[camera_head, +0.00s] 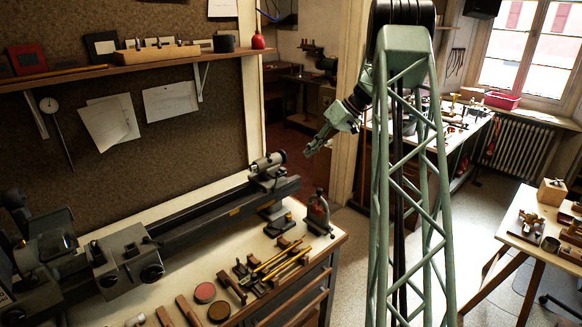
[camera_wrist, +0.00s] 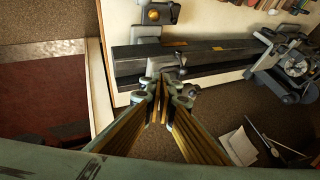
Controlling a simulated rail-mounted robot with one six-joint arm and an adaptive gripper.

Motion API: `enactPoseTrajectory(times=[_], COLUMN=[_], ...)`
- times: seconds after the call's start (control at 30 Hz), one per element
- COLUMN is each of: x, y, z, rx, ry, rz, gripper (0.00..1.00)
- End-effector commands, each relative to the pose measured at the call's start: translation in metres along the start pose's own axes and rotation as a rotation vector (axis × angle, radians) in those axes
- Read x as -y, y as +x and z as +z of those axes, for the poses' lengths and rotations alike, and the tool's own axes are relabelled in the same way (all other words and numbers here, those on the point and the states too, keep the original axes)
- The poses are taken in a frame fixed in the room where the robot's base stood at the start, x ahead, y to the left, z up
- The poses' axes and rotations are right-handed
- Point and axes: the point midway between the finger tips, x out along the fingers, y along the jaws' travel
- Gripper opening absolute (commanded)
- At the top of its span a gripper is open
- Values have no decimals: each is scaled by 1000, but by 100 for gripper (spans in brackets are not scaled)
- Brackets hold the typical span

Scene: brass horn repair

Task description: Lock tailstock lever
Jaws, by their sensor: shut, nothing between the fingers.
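The grey tailstock (camera_head: 267,168) stands upright on the right end of the dark lathe bed (camera_head: 215,208) in the head view. Its lever is too small to make out there. My gripper (camera_head: 314,149) is to the right of the tailstock and a little above it, apart from it, with nothing held. In the wrist view my gripper (camera_wrist: 166,82) is shut and empty in front of the lathe bed (camera_wrist: 215,55). A small grey metal part (camera_wrist: 181,56) shows just past the fingertips; I cannot tell if it is the lever. The fingers hide part of the tailstock area.
The lathe headstock (camera_head: 125,255) is at the bed's left end. Brass rods (camera_head: 283,260) and several hand tools lie on the bench in front. A wall shelf (camera_head: 150,57) hangs above the bed.

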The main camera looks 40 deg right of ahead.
Motion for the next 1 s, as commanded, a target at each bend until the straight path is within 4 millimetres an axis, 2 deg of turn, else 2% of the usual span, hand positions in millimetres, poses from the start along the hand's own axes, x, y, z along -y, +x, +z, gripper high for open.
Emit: enactPoseTrajectory(times=[0.37, 1.0], x=[0, 1], y=[20, 98], z=[0, 0], rx=[2, 2], ry=[1, 0], rz=[-1, 0], gripper=[0, 0])
